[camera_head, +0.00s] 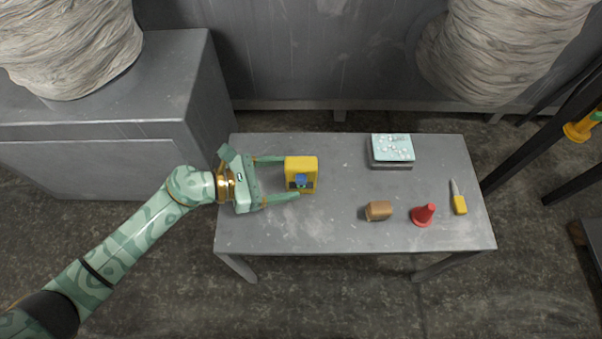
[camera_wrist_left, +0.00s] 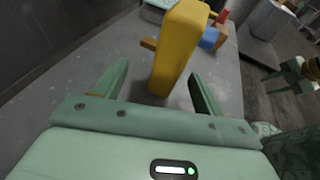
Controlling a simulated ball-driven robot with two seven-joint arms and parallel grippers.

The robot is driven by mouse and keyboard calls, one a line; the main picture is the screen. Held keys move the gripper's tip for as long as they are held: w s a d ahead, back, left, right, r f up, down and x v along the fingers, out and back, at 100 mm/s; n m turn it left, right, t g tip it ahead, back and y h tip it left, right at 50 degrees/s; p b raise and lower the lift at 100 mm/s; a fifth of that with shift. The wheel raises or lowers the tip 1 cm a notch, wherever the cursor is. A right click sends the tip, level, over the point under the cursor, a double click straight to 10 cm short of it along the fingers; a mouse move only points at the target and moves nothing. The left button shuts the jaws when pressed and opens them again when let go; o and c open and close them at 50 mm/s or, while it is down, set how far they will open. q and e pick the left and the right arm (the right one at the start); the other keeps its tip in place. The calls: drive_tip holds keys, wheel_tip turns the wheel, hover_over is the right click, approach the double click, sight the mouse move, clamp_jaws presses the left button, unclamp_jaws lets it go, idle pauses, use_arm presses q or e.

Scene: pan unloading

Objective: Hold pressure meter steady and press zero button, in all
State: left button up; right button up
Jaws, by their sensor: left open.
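The pressure meter (camera_head: 301,163) is a yellow box with a dark and blue face, standing near the left end of the grey table. It also shows in the left wrist view (camera_wrist_left: 178,50), tall and just beyond my fingers, with a blue part at its right side. My left gripper (camera_head: 290,178) is open, with one finger on the far side and one on the near side of the meter's left edge. I see no clear grip on it. A green piece at the right of the left wrist view (camera_wrist_left: 294,76) looks like my right gripper; its jaws are too small to read.
The table between meter and box is clear. A grey cabinet (camera_head: 180,90) stands behind left.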

sight(296, 176)
use_arm(q)
drive_tip(key=shift+x, duration=1.2)
drive_tip(key=shift+w+d+f+b, duration=0.25)
drive_tip(key=shift+d+b, duration=0.1)
drive_tip(key=shift+d, duration=0.2)
use_arm(e)
drive_tip(key=shift+w+a+r+t+y, duration=0.15)
drive_tip(key=shift+w+a+t, duration=0.1)
drive_tip(key=shift+a, duration=0.25)
drive_tip(key=shift+w+a+r+t+y, duration=0.15)
drive_tip(key=shift+w+a, duration=0.1)
drive_tip(key=shift+a, duration=0.2)
use_arm(q)
drive_tip(key=shift+c, duration=0.3)
use_arm(e)
drive_tip(key=shift+f, duration=0.1)
use_arm(q)
drive_tip(key=c, duration=1.1)
use_arm(e)
drive_tip(key=shift+d, duration=0.15)
drive_tip(key=shift+w, duration=0.25)
clamp_jaws()
drive_tip(key=shift+w, duration=0.1)
drive_tip(key=shift+s, duration=0.45)
drive_tip(key=shift+w, duration=0.45)
